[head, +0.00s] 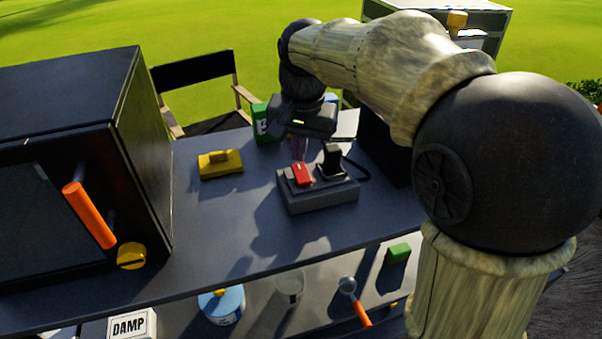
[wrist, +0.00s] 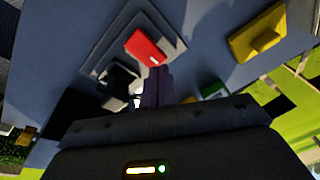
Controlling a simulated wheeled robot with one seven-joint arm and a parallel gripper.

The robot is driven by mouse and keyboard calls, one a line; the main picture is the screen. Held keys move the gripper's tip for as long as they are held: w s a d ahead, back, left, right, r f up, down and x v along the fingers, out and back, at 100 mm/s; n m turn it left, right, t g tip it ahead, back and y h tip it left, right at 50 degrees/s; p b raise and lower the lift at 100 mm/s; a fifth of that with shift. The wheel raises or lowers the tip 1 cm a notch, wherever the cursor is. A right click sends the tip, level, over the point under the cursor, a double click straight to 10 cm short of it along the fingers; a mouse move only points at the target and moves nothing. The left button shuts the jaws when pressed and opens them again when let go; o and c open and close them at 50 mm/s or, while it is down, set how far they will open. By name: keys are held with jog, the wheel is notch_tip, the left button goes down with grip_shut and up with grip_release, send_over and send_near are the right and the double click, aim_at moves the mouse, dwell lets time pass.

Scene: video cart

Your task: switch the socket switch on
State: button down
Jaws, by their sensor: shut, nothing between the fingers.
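The socket block (head: 318,200) is a grey box on the dark cart top. It carries a red rocker switch (head: 302,174) on its left and a black plug (head: 332,162) with a cable on its right. My gripper (head: 299,158) points down just above and behind the red switch, its fingers closed together and empty. In the wrist view the red switch (wrist: 147,47) lies just beyond the fingertips (wrist: 157,75), and the black plug (wrist: 119,79) is beside them. I cannot tell whether the fingers touch the switch, or which way it is tipped.
A yellow block with a knob (head: 220,165) lies left of the socket. A large black oven-like box with an orange handle (head: 90,215) stands at the left. A green box (head: 264,124) is behind. A lower shelf holds a magnifying glass (head: 348,286) and a green block (head: 398,252).

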aim_at(301, 169)
jog(key=shift+w+f+b, duration=0.2)
jog(key=shift+f+b, duration=0.3)
jog(key=shift+f, duration=0.4)
dwell(0.9)
jog(key=shift+r, duration=0.1)
jog(key=shift+s+d+r+p, duration=0.1)
jog(key=shift+s+r+p, duration=0.15)
jog(key=shift+r+p, duration=0.8)
jog(key=shift+s+r+p, duration=0.2)
jog(key=shift+r+p, duration=0.7)
jog(key=shift+r, duration=0.4)
jog(key=shift+s+d+r+p, duration=0.1)
jog(key=shift+s+r+p, duration=0.15)
jog(key=shift+r+p, duration=0.8)
jog(key=shift+r, duration=0.1)
